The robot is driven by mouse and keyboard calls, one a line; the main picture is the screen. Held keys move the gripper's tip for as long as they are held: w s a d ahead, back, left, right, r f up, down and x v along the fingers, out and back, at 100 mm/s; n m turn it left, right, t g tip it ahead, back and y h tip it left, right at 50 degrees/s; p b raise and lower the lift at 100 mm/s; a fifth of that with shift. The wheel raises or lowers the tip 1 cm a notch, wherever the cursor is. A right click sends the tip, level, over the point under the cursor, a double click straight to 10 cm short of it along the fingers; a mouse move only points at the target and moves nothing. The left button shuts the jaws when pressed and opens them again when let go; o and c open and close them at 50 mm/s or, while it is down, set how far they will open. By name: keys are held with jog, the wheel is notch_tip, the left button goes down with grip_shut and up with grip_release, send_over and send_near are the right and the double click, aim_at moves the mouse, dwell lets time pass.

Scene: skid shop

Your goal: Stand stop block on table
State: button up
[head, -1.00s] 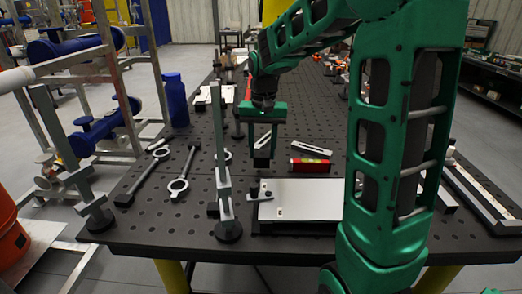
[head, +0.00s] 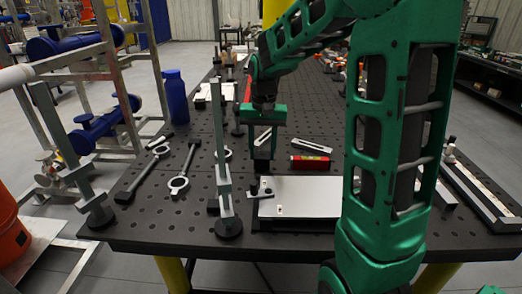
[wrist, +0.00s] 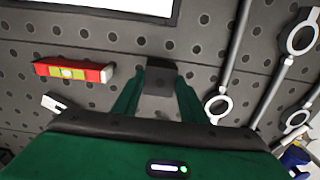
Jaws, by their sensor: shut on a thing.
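The stop block is a small dark block (wrist: 160,79) held between the fingertips of my gripper (wrist: 158,90) in the wrist view. In the head view my gripper (head: 263,158) points down over the black table (head: 190,222), behind the white plate's left end. The block (head: 261,167) shows dark and small at the fingertips there. I cannot tell whether its underside touches the table.
A red level (head: 310,162) lies right of my gripper, and a white plate (head: 305,196) lies in front. A grey upright post (head: 223,180) stands to the left. Ring-ended tools (head: 180,183) lie farther left, with a blue bottle (head: 174,95) beyond.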

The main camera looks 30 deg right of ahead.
jog(key=shift+f, duration=0.65)
jog(key=o, duration=1.4)
jog(key=shift+c, duration=0.2)
jog(key=shift+r, duration=3.5)
